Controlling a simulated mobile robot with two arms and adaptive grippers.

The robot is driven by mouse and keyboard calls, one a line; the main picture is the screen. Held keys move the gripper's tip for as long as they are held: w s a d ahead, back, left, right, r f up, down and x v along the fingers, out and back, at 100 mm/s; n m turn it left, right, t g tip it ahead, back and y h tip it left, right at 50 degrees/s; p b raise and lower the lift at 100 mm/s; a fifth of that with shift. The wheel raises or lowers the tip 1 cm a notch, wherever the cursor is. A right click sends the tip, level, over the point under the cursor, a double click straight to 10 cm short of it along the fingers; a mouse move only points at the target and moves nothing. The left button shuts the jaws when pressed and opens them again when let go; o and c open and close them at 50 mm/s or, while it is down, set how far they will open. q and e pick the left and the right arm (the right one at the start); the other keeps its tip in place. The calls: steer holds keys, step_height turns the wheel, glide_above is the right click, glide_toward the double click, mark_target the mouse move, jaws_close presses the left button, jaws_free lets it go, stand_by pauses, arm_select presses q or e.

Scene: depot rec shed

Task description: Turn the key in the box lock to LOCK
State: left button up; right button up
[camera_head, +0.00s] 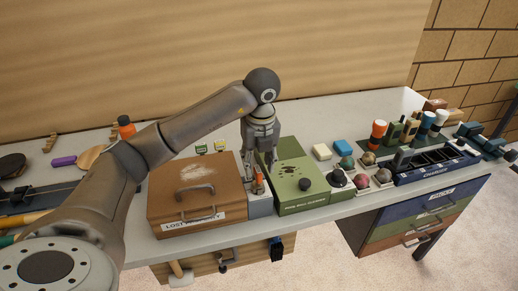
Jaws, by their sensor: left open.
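A brown box (178,190) with a grey handle and a "LOST PROPERTY" label stands on the bench. A grey block (261,207) stands at the box's right side, with a small orange-red piece (258,184) on top that looks like the key. My left gripper (259,169) points down just above the block, open, its fingers at or around the key. I cannot tell whether they touch it. The key's angle and any LOCK mark are too small to read. My right gripper is out of view.
Balls, a blue charger rack (437,167) and several bottles stand further right. Paddles and an orange-capped bottle (126,127) are on the left. Drawers hang under the bench (335,205).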

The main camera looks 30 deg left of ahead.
mark_target(258, 169)
arm_select(q)
steer(key=shift+w+a+f+p, duration=0.1)
steer(key=shift+f+p, duration=0.1)
steer(key=shift+f, duration=0.8)
steer(key=shift+w+a+f+p, duration=0.1)
steer(key=shift+f+p, duration=0.05)
steer(key=shift+f, duration=0.85)
steer(key=shift+s, duration=0.1)
jaws_close()
